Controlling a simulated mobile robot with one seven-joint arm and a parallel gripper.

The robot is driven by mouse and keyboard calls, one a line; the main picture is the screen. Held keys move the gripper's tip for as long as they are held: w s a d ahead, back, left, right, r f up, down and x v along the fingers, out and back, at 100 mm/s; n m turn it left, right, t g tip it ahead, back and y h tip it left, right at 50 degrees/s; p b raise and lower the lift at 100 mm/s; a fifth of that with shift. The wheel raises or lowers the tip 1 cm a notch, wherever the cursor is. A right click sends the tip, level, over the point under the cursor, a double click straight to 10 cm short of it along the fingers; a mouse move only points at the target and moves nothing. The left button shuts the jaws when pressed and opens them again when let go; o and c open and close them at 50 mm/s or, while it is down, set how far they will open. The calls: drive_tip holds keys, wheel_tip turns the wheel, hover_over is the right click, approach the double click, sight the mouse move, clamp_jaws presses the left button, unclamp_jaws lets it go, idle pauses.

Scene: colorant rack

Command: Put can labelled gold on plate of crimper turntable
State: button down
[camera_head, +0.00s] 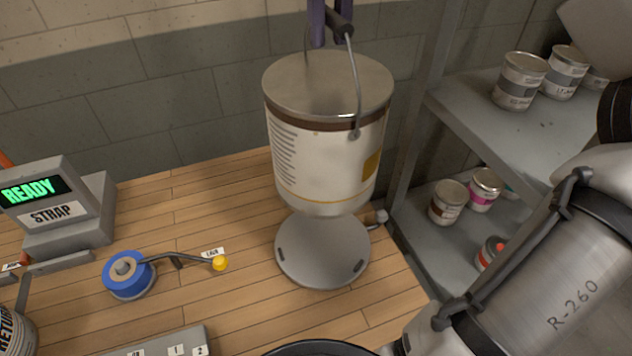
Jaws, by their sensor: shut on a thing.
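A large white can (325,165) with a grey lid and a wire bail handle hangs upright in the middle of the view. A gold-coloured patch shows on its right side; no readable name faces me. My gripper (328,22), with purple fingers at the top edge, is shut on the dark grip of the bail. A round grey plate (322,258) with two small dark slots lies on the wooden bench just below the can in the picture. The can's base overlaps the plate's far rim in view; the height between them is hard to tell.
A blue round device with a crank and yellow knob (220,263) stands left of the plate. A display box reading READY and STRAP (50,210) is further left. Grey shelves (500,125) with several small cans stand at right. A brick wall is behind.

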sight(328, 77)
drive_tip(key=shift+w+f, duration=0.1)
drive_tip(key=shift+f, duration=0.15)
wheel_tip(328, 77, down, 6)
drive_tip(key=b, duration=0.6)
drive_tip(key=shift+r, duration=0.15)
drive_tip(key=shift+f+p, duration=1.3)
drive_tip(key=shift+f, duration=5.55)
drive_tip(key=shift+f, duration=0.2)
drive_tip(key=c, duration=1.4)
unclamp_jaws()
drive_tip(key=shift+r, duration=0.15)
